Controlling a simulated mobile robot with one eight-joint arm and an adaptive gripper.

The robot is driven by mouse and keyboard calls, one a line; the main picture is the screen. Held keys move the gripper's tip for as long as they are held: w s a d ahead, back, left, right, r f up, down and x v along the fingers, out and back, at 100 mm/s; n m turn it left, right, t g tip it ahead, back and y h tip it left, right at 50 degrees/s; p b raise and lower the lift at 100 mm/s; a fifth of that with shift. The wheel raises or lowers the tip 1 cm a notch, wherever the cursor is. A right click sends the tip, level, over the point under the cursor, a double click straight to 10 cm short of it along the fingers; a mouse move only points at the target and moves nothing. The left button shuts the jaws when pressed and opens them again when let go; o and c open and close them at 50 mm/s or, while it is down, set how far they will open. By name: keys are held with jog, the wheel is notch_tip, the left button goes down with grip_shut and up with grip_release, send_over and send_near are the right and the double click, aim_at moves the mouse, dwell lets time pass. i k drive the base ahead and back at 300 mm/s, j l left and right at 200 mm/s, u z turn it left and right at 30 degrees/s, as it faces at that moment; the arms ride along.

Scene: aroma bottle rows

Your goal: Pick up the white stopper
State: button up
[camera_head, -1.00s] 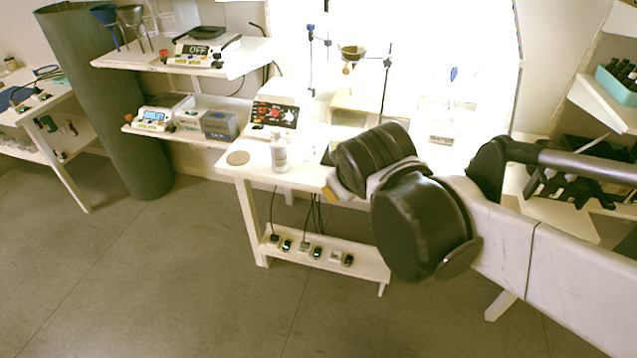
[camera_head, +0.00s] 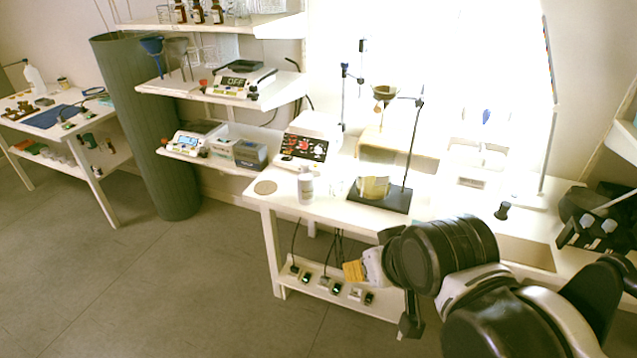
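I cannot make out a white stopper for certain in this view. A white bottle (camera_head: 306,187) stands upright near the front left of the central bench (camera_head: 275,204). My gripper (camera_head: 408,322) shows only in part, at the end of my arm in front of the bench's front edge. A dark finger-like part hangs down there. The rest of it is hidden behind my dark arm joints, so its opening is not visible. I see nothing held in it.
A ring stand with a dark base (camera_head: 380,197) and a hotplate-like device (camera_head: 309,143) stand on the bench. A small black object (camera_head: 502,211) is at right. Brown bottles (camera_head: 198,12) stand on the upper left shelf. A green column (camera_head: 150,130) and another table (camera_head: 110,206) are at left.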

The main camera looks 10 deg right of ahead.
aim_at(305, 165)
jog(key=i, duration=1.4)
